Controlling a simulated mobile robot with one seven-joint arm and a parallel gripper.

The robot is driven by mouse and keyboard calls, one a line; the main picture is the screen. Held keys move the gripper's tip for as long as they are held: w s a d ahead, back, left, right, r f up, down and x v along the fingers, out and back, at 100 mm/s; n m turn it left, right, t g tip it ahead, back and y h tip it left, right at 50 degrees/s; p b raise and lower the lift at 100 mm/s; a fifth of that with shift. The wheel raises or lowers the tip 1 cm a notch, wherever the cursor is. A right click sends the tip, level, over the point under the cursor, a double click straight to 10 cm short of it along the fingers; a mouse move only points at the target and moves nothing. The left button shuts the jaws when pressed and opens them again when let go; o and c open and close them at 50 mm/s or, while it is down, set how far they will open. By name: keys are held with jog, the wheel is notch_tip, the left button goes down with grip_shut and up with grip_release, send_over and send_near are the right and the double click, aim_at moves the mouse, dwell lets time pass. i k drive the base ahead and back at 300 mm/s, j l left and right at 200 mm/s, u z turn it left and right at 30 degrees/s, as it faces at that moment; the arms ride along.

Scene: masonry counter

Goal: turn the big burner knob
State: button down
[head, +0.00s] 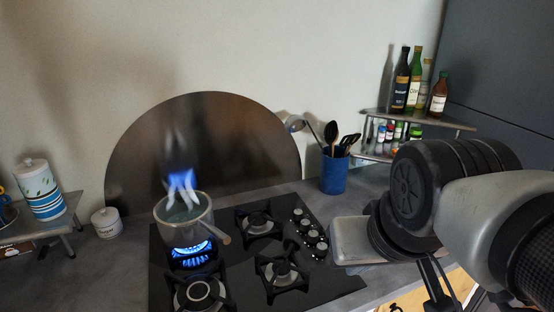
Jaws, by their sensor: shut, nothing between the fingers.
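Several burner knobs (311,236), dark with pale rims, run in a row along the right side of the black gas hob (335,287). I cannot tell from this view which knob belongs to the big burner. My gripper (434,283) is at the right, beyond the knob row and apart from it. The back left burner is lit with a blue flame (194,252) under a pot (184,213).
The pot's handle (222,235) points toward the hob's middle. A blue utensil holder (333,174) stands behind the knobs. A corner shelf (440,121) carries bottles at the back right. Canisters (40,190) stand at the left.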

aim_at(305, 223)
jog(key=l, duration=0.65)
jog(key=i+l+u, duration=0.1)
jog(key=l, duration=0.55)
jog(key=i+l, duration=0.2)
jog(key=l, duration=0.25)
